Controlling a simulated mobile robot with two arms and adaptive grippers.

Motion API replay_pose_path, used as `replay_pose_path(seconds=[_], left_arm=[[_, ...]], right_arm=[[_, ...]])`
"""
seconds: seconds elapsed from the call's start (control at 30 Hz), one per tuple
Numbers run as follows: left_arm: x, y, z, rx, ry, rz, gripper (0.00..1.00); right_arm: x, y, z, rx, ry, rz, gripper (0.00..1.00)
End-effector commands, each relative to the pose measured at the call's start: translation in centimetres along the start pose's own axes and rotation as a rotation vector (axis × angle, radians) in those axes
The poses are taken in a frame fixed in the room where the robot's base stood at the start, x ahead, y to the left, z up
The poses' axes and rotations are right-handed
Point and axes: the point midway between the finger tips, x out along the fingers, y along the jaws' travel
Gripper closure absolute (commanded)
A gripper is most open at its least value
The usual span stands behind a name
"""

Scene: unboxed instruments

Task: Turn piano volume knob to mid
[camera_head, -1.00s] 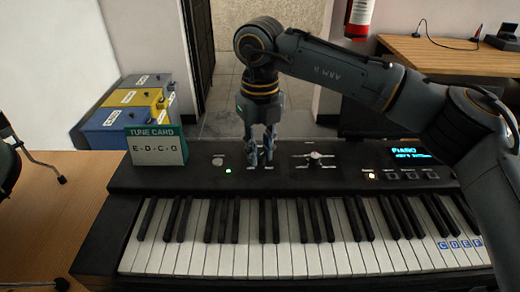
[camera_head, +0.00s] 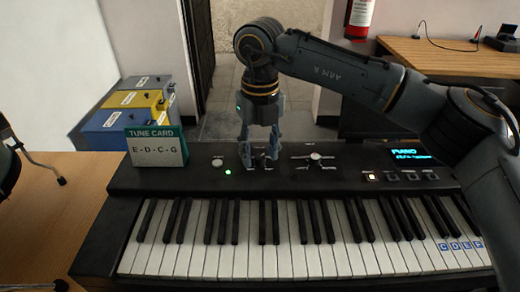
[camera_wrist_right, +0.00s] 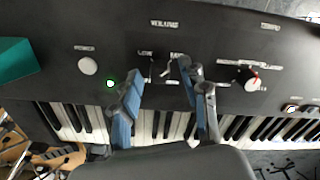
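The black piano (camera_head: 345,180) spans the lower head view, with its control panel behind the keys. My right gripper (camera_head: 260,160) is low over the panel's volume area, and its fingers stand apart. In the right wrist view the two blue fingers (camera_wrist_right: 160,85) are also apart, below the VOLUME label (camera_wrist_right: 165,23) and around the LOW and MID marks. A small dark shape shows between the fingers in the head view. The volume knob is mostly hidden there, so its setting cannot be read. My left gripper is not in view.
A white-capped knob (camera_head: 315,157) sits just right of the gripper. The power button (camera_head: 217,162) and a lit green light (camera_head: 228,171) are to the left. A tune card (camera_head: 156,147) stands at the panel's left end. A lit display (camera_head: 410,155) is at the right.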

Motion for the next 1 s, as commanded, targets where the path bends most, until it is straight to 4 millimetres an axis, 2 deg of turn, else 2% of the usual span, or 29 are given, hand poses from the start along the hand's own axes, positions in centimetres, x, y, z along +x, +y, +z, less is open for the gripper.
replay_pose_path(seconds=[0.2, 0.33, 0.8, 1.0], left_arm=[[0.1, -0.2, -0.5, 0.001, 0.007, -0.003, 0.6], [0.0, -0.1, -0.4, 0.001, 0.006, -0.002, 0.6], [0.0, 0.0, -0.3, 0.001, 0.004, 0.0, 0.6], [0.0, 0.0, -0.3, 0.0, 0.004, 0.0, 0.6]], right_arm=[[0.0, 0.0, 0.0, 0.0, 0.001, 0.0, 0.56], [-0.9, 0.0, 0.0, 0.0, -0.001, -0.001, 0.56], [-10.0, 0.1, 0.0, 0.0, -0.001, 0.001, 0.56], [-11.8, 0.0, 0.0, 0.001, 0.001, 0.0, 0.56]])
